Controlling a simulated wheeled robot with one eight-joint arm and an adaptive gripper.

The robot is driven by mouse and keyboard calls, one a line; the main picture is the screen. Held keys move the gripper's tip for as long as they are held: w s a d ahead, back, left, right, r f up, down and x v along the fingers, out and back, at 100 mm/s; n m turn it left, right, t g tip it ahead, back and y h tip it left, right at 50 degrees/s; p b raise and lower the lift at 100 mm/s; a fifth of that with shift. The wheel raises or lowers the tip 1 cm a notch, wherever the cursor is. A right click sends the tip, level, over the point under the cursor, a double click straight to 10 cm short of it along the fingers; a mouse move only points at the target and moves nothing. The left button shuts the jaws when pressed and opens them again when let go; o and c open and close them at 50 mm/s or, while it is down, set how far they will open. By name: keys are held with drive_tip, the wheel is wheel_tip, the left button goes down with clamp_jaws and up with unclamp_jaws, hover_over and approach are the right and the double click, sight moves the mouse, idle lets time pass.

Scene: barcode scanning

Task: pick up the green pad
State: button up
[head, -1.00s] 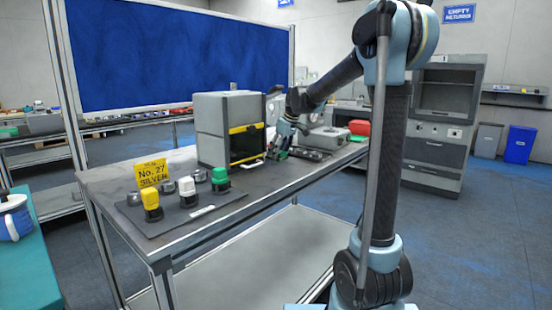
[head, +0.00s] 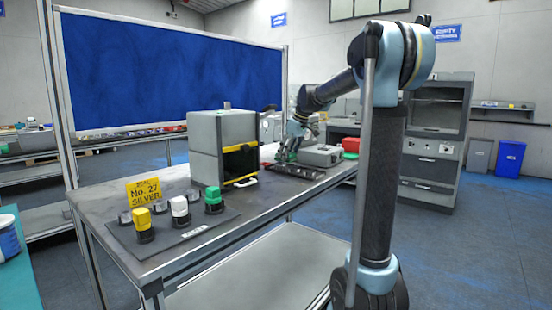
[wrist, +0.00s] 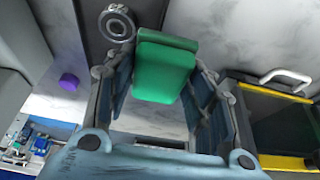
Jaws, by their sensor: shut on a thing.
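The green pad (wrist: 165,68) is a green block between the two fingers of my gripper (wrist: 160,95) in the wrist view. The fingers lie along its left and right sides, and my gripper is shut on it. In the head view my gripper (head: 289,148) is over the far part of the workbench, right of the grey box. The pad is too small there to make out clearly.
A grey box (head: 205,150) with a dark opening and yellow trim stands on the workbench (head: 180,255). Yellow, white and green-topped pieces (head: 213,197) stand on a dark mat by a yellow sign (head: 143,192). A dark tray (head: 293,172) and grey case (head: 322,155) lie near my gripper.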

drive_tip(key=w+d, duration=0.3)
drive_tip(key=d, duration=1)
drive_tip(key=shift+o, duration=1.1)
drive_tip(key=shift+s, duration=0.1)
